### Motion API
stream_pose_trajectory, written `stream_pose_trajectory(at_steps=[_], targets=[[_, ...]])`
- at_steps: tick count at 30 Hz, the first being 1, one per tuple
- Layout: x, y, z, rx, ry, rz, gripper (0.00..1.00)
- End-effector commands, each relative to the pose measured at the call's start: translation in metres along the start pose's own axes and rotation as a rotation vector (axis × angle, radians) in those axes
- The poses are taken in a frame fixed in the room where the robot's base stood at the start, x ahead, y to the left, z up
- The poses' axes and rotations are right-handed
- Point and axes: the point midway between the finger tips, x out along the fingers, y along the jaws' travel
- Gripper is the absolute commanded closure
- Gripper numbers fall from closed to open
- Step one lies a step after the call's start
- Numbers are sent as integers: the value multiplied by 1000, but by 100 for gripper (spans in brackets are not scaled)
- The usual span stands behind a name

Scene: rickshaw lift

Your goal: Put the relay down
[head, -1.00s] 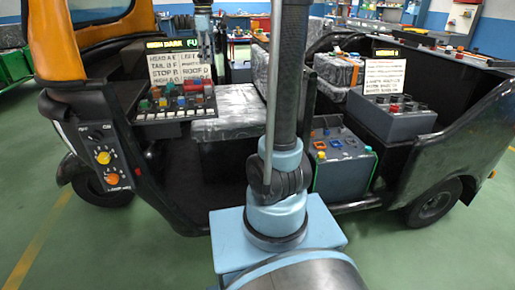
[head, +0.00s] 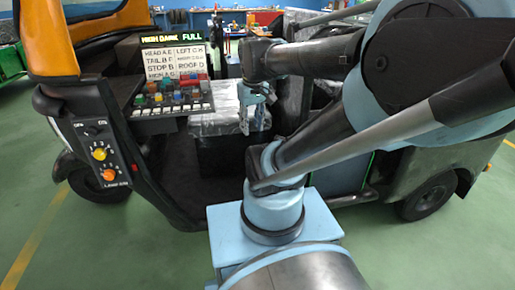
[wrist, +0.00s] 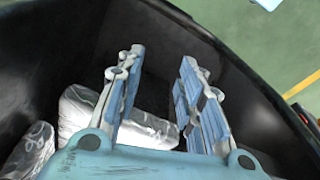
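My gripper (head: 254,118) hangs over the silver-wrapped seat (head: 215,125), just right of the dashboard panel, in the head view. In the wrist view my gripper (wrist: 160,75) has its two fingers well apart, with nothing visible between them. Beyond the fingers are the silver wrapping (wrist: 145,128) and the dark inside of the vehicle. The dashboard panel (head: 165,127) carries several small coloured blocks. I cannot tell whether one of them is the relay, and I see no relay in my gripper.
A white label card (head: 176,64) and a lit display (head: 165,41) stand above the panel. A side box with knobs (head: 102,156) is on the vehicle's left. My arm covers the rear part of the vehicle. Green floor (head: 400,250) is clear in front.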

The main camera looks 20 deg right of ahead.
Motion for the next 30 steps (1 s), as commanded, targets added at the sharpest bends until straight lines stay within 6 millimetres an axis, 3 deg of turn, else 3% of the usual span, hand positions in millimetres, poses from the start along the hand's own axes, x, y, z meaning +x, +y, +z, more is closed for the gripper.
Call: stream_pose_trajectory(at_steps=[3, 10, 27, 30], targets=[[29, -2, 32, 103, 14, 6, 66], [59, -5, 61, 218, 28, 12, 66], [61, -5, 63, 230, 29, 12, 66], [67, -3, 55, 230, 17, 10, 66]])
